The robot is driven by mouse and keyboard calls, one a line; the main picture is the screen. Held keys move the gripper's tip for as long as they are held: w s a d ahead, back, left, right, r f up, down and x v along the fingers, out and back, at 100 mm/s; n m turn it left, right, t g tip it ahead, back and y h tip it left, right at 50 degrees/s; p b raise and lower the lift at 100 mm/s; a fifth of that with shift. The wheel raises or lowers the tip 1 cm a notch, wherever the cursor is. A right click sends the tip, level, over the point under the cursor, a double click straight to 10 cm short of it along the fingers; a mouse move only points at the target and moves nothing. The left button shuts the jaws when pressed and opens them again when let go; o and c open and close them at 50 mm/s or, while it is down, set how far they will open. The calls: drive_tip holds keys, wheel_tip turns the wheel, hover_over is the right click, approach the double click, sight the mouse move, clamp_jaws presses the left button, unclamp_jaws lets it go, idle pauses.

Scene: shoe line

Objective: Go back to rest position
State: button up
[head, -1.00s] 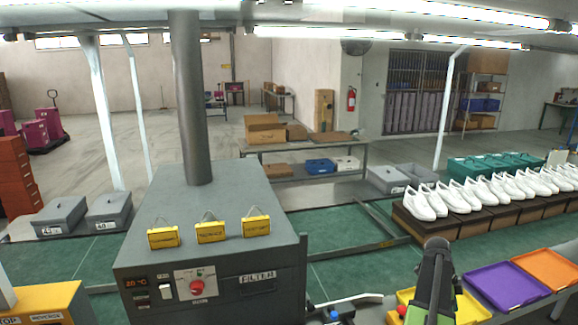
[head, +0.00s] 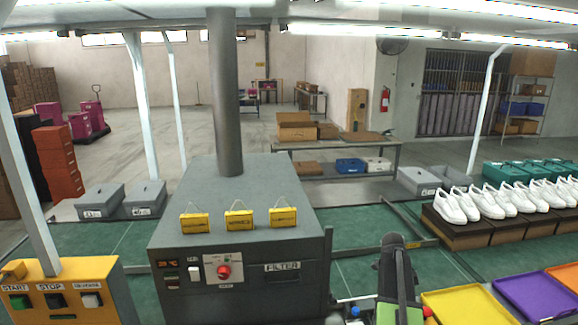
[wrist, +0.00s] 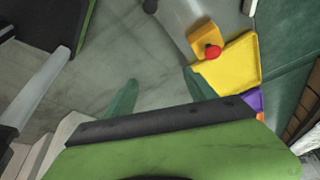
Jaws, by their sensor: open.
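My arm shows at the bottom of the head view, right of the grey filter machine (head: 240,262), with a dark upper link and a green part below it. The gripper's fingertips cannot be made out there. In the wrist view my gripper (wrist: 162,92) shows two dark green fingers spread apart with nothing between them, over a grey floor. The green and black body of the wrist fills the lower part of that view.
A yellow tray (head: 468,306), purple tray (head: 536,299) and orange tray (head: 566,277) lie at the lower right. White shoes (head: 510,198) stand on dark boxes behind them. A yellow control box (head: 62,290) stands at the lower left. A red knob (wrist: 212,52) shows near the yellow tray.

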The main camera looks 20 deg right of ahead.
drive_tip(key=w+a+f+n+t+b, duration=0.1)
drive_tip(key=w+a+n, duration=0.4)
drive_tip(key=a, duration=0.9)
drive_tip(key=w+a+f+n+t, duration=0.1)
drive_tip(key=w+a+f+n, duration=0.15)
drive_tip(key=w+a, duration=0.75)
drive_tip(key=s+a+n+y, duration=0.1)
drive_tip(key=s+a+n, duration=0.2)
drive_tip(key=a+n, duration=0.3)
drive_tip(key=s+a+n+y, duration=0.1)
drive_tip(key=s+a+n, duration=0.2)
drive_tip(key=a+n, duration=0.3)
drive_tip(key=s+a+n+y+b, duration=0.1)
drive_tip(key=s+a+n, duration=0.2)
drive_tip(key=a, duration=1.1)
drive_tip(key=n, duration=0.3)
drive_tip(key=shift+f+t, duration=0.25)
drive_tip(key=shift+t, duration=0.15)
drive_tip(key=shift+n, duration=0.25)
